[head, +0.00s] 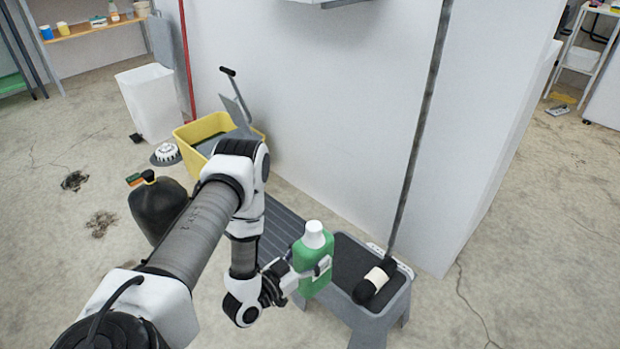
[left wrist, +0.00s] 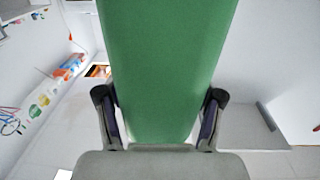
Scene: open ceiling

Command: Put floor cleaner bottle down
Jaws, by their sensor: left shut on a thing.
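The floor cleaner bottle (head: 314,258) is green with a white cap and stands about upright in the head view. My left gripper (head: 322,268) is shut on its body from the left. In the left wrist view the bottle's green side (left wrist: 165,70) fills the middle, between the two dark fingers of my left gripper (left wrist: 160,115). The bottle shows in front of the left part of a grey step stool (head: 398,302) with a dark top. Whether its base touches anything is unclear. My right gripper is not in view.
A yellow mop bucket (head: 190,132), a white bin (head: 150,100) and a black jug (head: 155,207) stand on the left.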

